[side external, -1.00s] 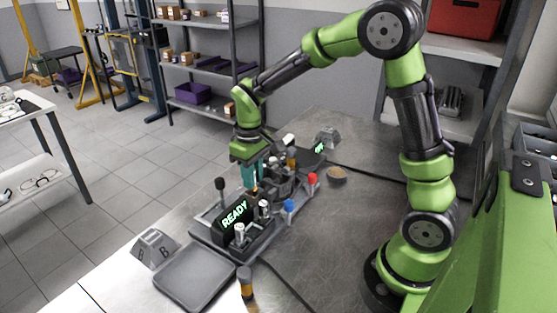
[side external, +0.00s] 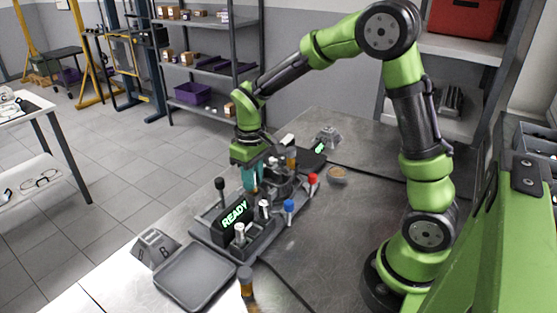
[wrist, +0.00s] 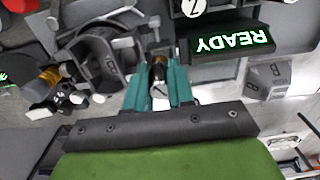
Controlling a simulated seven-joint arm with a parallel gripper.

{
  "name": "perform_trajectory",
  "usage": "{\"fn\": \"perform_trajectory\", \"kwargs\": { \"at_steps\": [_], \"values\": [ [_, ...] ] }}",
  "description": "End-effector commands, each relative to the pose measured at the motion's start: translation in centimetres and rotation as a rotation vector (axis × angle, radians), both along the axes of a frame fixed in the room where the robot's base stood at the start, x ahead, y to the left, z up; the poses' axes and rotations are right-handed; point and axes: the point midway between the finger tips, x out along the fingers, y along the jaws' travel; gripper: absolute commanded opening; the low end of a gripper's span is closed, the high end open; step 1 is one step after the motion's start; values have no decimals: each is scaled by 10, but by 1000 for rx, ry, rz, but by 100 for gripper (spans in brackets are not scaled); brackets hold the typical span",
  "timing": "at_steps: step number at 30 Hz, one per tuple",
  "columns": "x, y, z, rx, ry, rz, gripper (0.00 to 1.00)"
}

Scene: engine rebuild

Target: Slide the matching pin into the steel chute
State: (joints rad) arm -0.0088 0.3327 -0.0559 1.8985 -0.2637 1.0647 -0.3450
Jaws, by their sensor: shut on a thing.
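My gripper (side external: 250,181) is above the middle of the grey fixture, its teal fingers pointing down. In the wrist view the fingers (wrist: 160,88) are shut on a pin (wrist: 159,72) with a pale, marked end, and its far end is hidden. Grey curved metal parts (wrist: 98,55), which may include the steel chute, lie just left of the fingers; I cannot tell whether the pin touches them. Two silver pins stand by the READY display: one in front (side external: 240,233) and one to its right (side external: 264,209).
The READY display (side external: 234,214) is close to the gripper. A black-knobbed lever (side external: 220,185), blue knob (side external: 289,206) and red knob (side external: 312,179) stand up around the fixture. An empty grey tray (side external: 195,278) and an amber vial (side external: 245,281) are at the front. The table's right side is mostly clear.

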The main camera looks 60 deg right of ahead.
Motion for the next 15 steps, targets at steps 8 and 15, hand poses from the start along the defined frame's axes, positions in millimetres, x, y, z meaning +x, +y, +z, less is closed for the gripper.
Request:
{"fn": "perform_trajectory", "kwargs": {
  "at_steps": [8,15],
  "values": [
    [0,0,-5,0,2,0,0],
    [0,0,-8,0,1,0,0]
  ]
}}
